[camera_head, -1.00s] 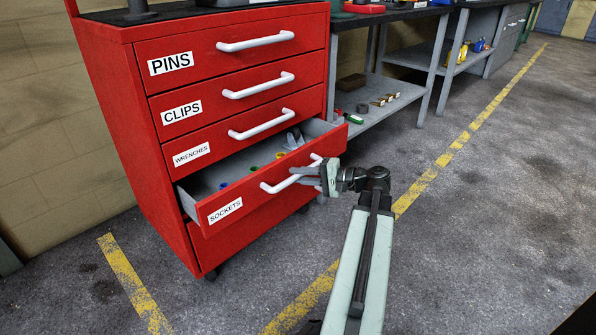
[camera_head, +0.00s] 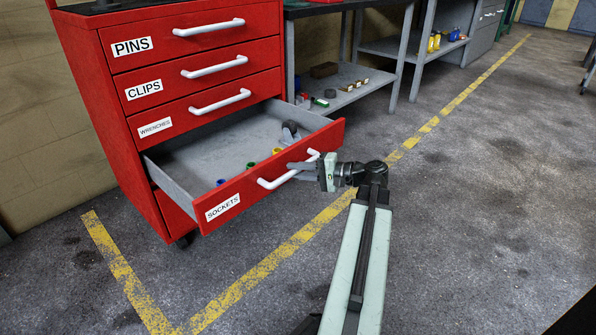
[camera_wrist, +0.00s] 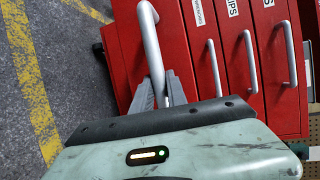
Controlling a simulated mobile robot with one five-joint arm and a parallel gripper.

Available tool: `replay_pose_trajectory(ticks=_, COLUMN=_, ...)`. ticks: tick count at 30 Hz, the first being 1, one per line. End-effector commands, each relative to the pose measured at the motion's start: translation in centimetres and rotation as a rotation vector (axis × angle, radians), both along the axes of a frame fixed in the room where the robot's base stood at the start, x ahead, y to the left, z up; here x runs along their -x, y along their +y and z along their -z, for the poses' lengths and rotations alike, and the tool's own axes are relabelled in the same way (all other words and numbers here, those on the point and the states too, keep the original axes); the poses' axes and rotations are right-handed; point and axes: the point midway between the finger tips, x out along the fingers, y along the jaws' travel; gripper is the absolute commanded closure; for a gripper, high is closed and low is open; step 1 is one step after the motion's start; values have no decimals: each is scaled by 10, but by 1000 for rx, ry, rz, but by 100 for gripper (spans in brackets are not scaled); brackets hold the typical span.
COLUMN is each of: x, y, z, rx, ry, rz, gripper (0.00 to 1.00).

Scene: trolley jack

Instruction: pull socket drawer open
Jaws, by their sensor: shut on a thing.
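The socket drawer (camera_head: 268,190) is the red drawer labelled SOCKETS in a red cabinet (camera_head: 85,90). It stands well out from the cabinet, its grey inside showing. My gripper (camera_head: 302,168) is shut on the drawer's white bar handle (camera_head: 275,183), near its right end. In the wrist view the two grey fingers (camera_wrist: 158,92) lie on either side of the handle (camera_wrist: 150,45). Several small coloured sockets (camera_head: 250,165) and a dark grey item (camera_head: 290,130) lie inside the drawer.
The drawers labelled PINS, CLIPS and WRENCHES (camera_head: 205,108) above are shut. A grey bench shelf (camera_head: 345,90) with small items stands to the right, behind. Open concrete floor (camera_head: 470,210) with yellow lines lies to the right and front.

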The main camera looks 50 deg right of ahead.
Motion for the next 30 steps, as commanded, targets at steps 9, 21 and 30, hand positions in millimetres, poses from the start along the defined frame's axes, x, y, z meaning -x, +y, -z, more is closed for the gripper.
replay_pose_trajectory(ticks=9, x=0, y=0, z=0, rx=0, ry=1, rz=0, gripper=100)
replay_pose_trajectory(ticks=21, x=1, y=-1, z=0, rx=0, ry=0, rz=1, gripper=60)
replay_pose_trajectory(ticks=30, x=17, y=-9, z=-5, rx=0, ry=0, rz=4, gripper=60)
